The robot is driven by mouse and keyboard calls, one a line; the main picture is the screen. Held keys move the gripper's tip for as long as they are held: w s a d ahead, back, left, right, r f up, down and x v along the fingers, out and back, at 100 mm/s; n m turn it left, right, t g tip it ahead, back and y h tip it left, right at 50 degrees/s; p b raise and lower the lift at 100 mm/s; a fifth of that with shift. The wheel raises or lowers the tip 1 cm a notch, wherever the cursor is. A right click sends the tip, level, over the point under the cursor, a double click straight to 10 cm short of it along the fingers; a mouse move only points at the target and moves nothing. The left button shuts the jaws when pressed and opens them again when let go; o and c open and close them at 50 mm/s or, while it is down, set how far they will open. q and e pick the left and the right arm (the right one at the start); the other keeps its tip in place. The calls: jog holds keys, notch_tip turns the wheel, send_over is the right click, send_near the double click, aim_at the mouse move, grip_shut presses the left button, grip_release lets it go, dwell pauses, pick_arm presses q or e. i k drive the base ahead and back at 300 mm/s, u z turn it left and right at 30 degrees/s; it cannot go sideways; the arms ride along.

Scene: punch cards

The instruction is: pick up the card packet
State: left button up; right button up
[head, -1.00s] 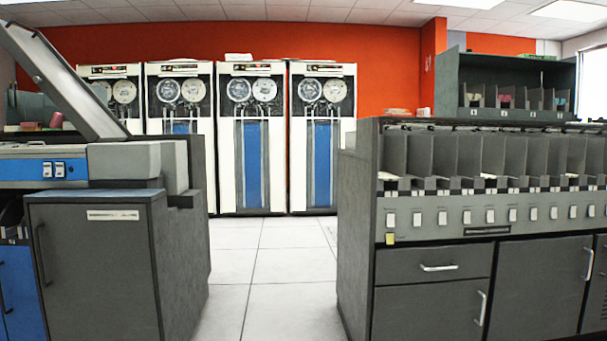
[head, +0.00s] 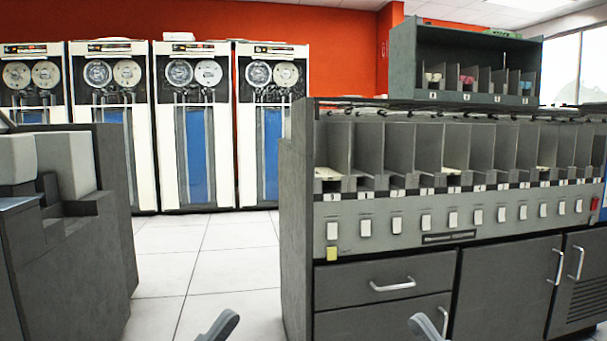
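I cannot single out the card packet for sure. Small cream (head: 433,78) and pink (head: 467,80) items, possibly cards, sit in slots of the dark rack (head: 403,60) at the back right. Pale, card-like pieces (head: 328,173) lie in the leftmost pocket of the grey card sorter (head: 333,222), with others in pockets farther right. The grey tip of my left gripper (head: 220,326) and that of my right gripper (head: 424,327) just show at the bottom edge, well short of the sorter. Their opening is hidden, and I see nothing held.
Tape cabinets (head: 184,135) stand along the orange wall. A grey machine (head: 115,190) is at the left. White tiled floor (head: 232,268) is free between it and the sorter. The sorter's drawer (head: 385,283) and lower doors are shut.

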aim_at(328, 173)
jog(key=k, duration=0.5)
jog(key=u, duration=0.75)
jog(key=i, duration=1.6)
jog(key=z, duration=0.75)
jog(key=i, duration=0.35)
jog(key=z, duration=0.15)
